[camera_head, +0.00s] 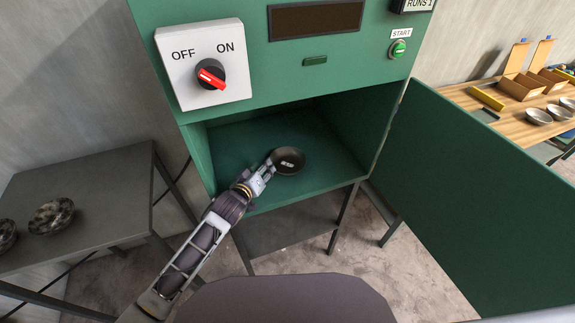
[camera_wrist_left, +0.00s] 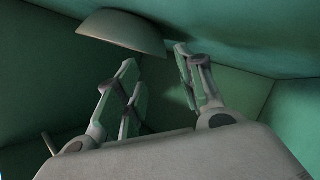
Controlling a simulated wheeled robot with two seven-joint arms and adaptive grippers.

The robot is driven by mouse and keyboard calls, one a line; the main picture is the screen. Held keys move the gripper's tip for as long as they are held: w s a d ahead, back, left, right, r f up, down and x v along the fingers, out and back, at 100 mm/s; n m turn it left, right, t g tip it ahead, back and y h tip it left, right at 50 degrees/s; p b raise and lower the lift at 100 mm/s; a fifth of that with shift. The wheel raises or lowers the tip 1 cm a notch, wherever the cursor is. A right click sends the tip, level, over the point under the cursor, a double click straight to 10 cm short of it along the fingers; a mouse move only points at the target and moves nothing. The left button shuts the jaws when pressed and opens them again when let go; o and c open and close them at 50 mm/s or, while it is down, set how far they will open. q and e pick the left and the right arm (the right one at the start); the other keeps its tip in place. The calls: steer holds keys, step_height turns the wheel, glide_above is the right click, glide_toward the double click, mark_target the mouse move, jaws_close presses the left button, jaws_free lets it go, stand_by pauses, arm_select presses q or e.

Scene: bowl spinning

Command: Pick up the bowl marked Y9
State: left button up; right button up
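A dark bowl (camera_head: 289,165) with a small white label inside sits in the open chamber of the green machine. The label is too small to read, so I cannot tell whether it says Y9. My left gripper (camera_head: 266,168) reaches into the chamber at the bowl's left side. In the left wrist view the bowl (camera_wrist_left: 122,30) is at the top, beyond the fingertips. The left gripper (camera_wrist_left: 156,62) has its fingers spread, with a gap between them. The right fingertip is close to the bowl's rim; I cannot tell whether they touch. My right gripper is not in view.
The chamber's green door (camera_head: 480,200) stands open at the right. An OFF/ON switch (camera_head: 211,74) and a START button (camera_head: 397,49) are above. Speckled bowls (camera_head: 52,216) stand on the left table (camera_head: 110,190). Metal bowls (camera_head: 538,116) and boxes stand on the wooden table.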

mark_target(275, 156)
arm_select(q)
steer(key=shift+w+d+f, duration=0.15)
steer(key=shift+w, duration=0.25)
steer(key=shift+w, duration=0.1)
steer(key=shift+x, duration=2.7)
jaws_close()
